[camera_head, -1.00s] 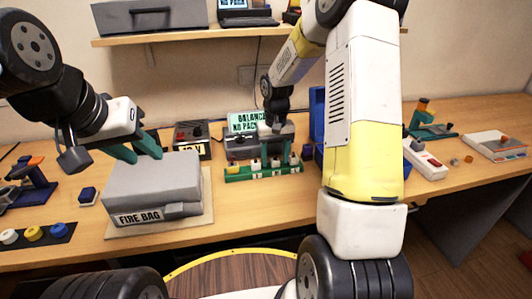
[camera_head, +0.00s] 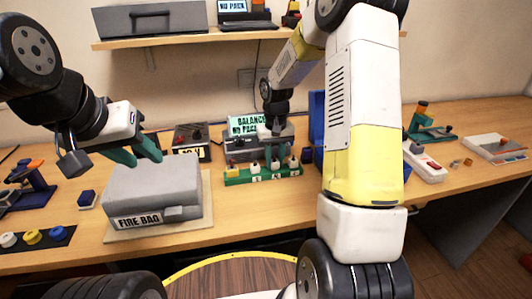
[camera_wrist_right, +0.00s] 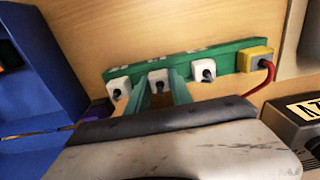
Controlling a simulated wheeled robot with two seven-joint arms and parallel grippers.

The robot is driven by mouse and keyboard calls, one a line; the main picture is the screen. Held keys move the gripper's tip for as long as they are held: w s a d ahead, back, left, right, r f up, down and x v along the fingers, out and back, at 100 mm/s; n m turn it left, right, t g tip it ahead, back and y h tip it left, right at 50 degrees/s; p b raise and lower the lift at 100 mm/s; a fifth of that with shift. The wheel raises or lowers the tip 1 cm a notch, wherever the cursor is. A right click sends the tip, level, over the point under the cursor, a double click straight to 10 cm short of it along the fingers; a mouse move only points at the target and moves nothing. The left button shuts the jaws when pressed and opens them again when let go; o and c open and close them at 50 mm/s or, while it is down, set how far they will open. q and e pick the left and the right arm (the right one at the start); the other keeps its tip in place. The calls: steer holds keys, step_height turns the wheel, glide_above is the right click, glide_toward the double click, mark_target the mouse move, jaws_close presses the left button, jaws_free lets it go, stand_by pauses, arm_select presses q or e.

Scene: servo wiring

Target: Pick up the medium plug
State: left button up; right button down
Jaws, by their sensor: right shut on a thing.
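A green strip (camera_head: 262,178) on the bench holds a yellow plug (camera_head: 232,170) at its left end and a row of white plugs. In the right wrist view the yellow plug (camera_wrist_right: 258,59), with a red cable, is at the right. My right gripper (camera_head: 274,158) reaches down to the strip; its green fingers (camera_wrist_right: 164,90) are shut on the middle white plug (camera_wrist_right: 157,77), which is still at the strip. The other white plugs stand to its left (camera_wrist_right: 118,88) and right (camera_wrist_right: 204,70). Size differences are hard to tell. My left gripper (camera_head: 147,161) is open and empty above the fire bag.
The grey fire bag (camera_head: 150,190) lies on a mat at the left. A balance charger (camera_head: 245,145) stands behind the strip. A blue case (camera_wrist_right: 45,75) is close beside my right gripper. A white power strip (camera_head: 425,162) lies to the right.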

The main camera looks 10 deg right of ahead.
mark_target(275, 161)
steer(key=shift+r, duration=0.55)
step_height(275, 161, up, 2)
steer(key=shift+r, duration=0.15)
steer(key=s+d+r, duration=0.1)
steer(key=s, duration=1.5)
steer(key=shift+d, duration=0.35)
